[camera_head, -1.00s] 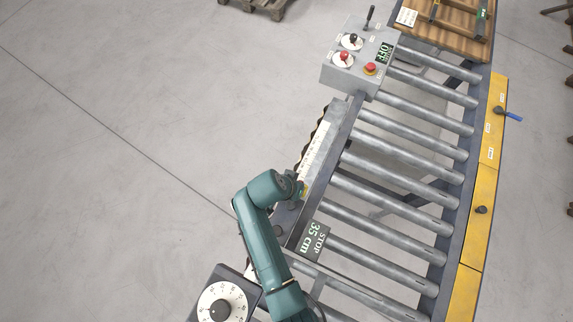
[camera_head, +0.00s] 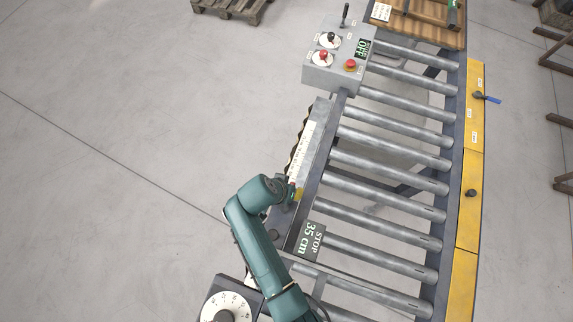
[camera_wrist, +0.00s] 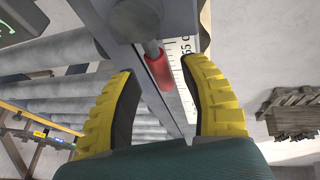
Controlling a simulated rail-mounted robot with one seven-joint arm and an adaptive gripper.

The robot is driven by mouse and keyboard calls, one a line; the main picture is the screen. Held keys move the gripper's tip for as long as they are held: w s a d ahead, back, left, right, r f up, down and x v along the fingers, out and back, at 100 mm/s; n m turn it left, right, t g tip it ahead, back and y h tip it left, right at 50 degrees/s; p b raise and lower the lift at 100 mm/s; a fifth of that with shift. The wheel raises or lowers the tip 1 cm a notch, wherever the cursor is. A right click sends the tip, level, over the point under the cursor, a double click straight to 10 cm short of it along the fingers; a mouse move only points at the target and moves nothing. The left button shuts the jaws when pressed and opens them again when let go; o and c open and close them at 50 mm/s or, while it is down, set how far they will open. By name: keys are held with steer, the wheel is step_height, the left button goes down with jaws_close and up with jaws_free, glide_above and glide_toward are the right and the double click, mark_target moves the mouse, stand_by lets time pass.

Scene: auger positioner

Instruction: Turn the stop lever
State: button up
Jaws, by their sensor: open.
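A lever with a red grip (camera_wrist: 158,68) shows in the wrist view, on a metal shaft under a grey block (camera_wrist: 138,18) beside a white scale strip (camera_wrist: 180,75). My gripper (camera_wrist: 160,68) is open, its two yellow ribbed fingers on either side of the red grip. I cannot tell whether either finger touches it. In the head view my gripper (camera_head: 297,194) is at the lower end of the scale rail (camera_head: 308,150), mostly hidden by my wrist.
The roller conveyor (camera_head: 392,157) runs right of the rail. A grey control box (camera_head: 340,58) with knobs, a red button and an "OFF" display stands beyond. A white dial (camera_head: 228,308) is at the bottom. A blue-handled lever (camera_head: 492,99) sits on the yellow side panel (camera_head: 467,180).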

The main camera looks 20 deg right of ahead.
steer(key=v, duration=1.1)
steer(key=shift+r, duration=0.25)
